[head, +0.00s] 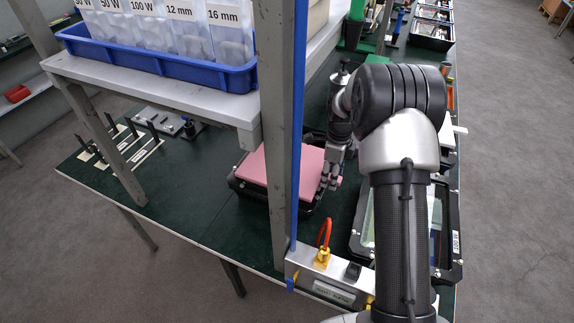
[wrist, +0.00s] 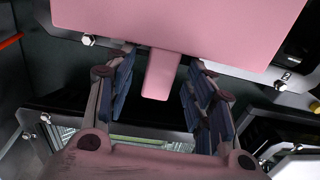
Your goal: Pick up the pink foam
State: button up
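The pink foam (head: 262,168) is a flat slab lying on top of a black box (head: 240,188) on the dark green bench, partly hidden by a grey post in the head view. In the wrist view the foam (wrist: 190,22) fills the top, and a narrow pink tab (wrist: 161,76) sticks out from its edge towards me. My gripper (head: 328,184) is at the foam's right edge. In the wrist view my gripper (wrist: 158,78) is open, with one finger on each side of the tab and visible gaps between them.
A grey post (head: 278,120) with a blue strip stands in front of the foam. A shelf (head: 150,90) with a blue bin (head: 160,60) of labelled bags is at upper left. A black-framed housing (head: 365,240) lies right of the foam. Bare green bench (head: 200,195) shows to the left.

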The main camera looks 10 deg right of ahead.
jog(key=c, duration=1)
jog(key=shift+o, duration=0.2)
jog(key=shift+r, duration=0.1)
